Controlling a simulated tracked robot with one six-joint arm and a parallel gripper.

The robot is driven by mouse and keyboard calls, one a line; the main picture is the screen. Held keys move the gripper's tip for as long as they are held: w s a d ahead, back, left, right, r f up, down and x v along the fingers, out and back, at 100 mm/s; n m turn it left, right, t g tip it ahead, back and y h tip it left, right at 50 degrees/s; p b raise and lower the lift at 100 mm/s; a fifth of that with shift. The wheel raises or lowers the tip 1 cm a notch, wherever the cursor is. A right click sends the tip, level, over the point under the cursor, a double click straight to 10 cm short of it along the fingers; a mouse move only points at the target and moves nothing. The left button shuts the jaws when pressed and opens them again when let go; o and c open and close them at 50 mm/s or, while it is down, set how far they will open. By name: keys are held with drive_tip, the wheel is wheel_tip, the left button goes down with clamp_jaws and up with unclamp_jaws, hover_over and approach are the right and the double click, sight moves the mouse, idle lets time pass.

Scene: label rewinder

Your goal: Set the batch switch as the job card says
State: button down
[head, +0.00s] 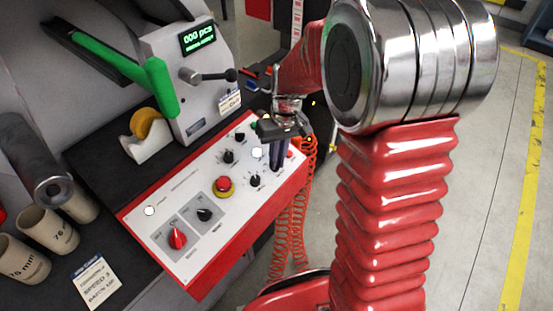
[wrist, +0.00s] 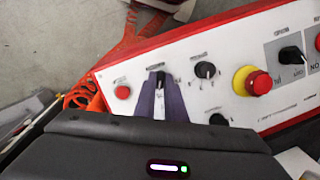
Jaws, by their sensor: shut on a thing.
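My gripper (head: 277,166) reaches down to the right end of the white control panel (head: 190,200). In the wrist view its two purple fingers (wrist: 160,100) are shut on a small black knob (wrist: 161,77), one finger on each side. The label by this knob is too blurred to read, so I cannot confirm it is the batch switch. In the head view the fingers hide the knob. The job card (head: 95,284) lies at the lower left; it seems to mention speed and batch, but the values are hard to read.
Close to the fingers are a red button (wrist: 122,92) and two other black knobs (wrist: 205,70), (wrist: 218,119). A red emergency stop (head: 224,184) on yellow and a red knob (head: 177,239) sit farther left. Cardboard cores (head: 48,230) and a tape dispenser (head: 146,135) stand nearby. The display (head: 198,37) reads 000 pcs.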

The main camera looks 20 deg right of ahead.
drive_tip(key=m, duration=0.2)
drive_tip(key=m+y, duration=0.1)
drive_tip(key=m, duration=0.3)
drive_tip(key=shift+d+y, duration=0.25)
drive_tip(key=shift+y, duration=0.05)
idle(0.3)
drive_tip(key=c, duration=1.8)
unclamp_jaws()
drive_tip(key=v, duration=1.3)
drive_tip(key=shift+s+r, duration=0.1)
drive_tip(key=shift+r, duration=0.25)
